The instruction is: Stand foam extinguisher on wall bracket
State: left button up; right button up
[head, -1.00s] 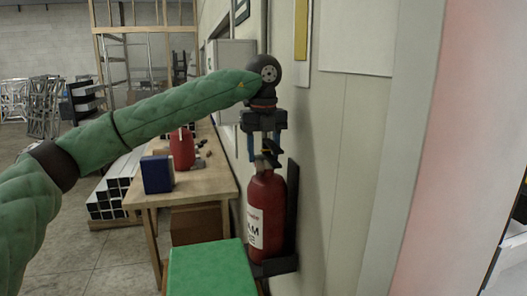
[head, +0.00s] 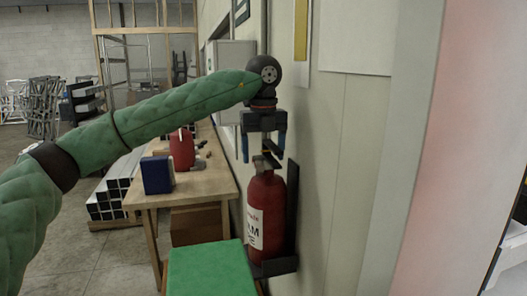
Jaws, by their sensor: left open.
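The red foam extinguisher (head: 267,215), with a white label and a dark valve on top, stands upright on the black wall bracket (head: 291,205). The bracket's back plate is against the wall and its shelf is under the extinguisher's base. My left gripper (head: 264,159) points down around the valve at the top of the extinguisher. Its blue-tipped fingers are open and spread apart to either side, with the valve between or just below them. Whether a finger touches it I cannot tell. My right gripper is not in view.
A green-topped surface (head: 208,270) stands just left of the bracket. Behind it a wooden workbench (head: 205,186) holds a blue box (head: 157,175) and a red container (head: 182,149). The pale wall (head: 338,170) runs close along the right.

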aim_at(264, 141)
pick_arm(q)
jog(key=shift+r, duration=0.45)
notch_tip(264, 141, up, 2)
jog(key=shift+s+r+b, duration=0.1)
jog(key=shift+r+b, duration=0.15)
jog(key=shift+b, duration=0.25)
notch_tip(264, 141, up, 4)
jog(key=shift+f+b, duration=0.2)
jog(key=shift+b, duration=0.2)
jog(key=shift+r, duration=0.6)
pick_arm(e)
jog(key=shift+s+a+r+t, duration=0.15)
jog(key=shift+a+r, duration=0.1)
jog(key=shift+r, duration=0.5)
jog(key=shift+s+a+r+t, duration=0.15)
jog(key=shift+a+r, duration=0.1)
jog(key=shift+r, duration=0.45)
pick_arm(q)
jog(key=shift+f, duration=0.1)
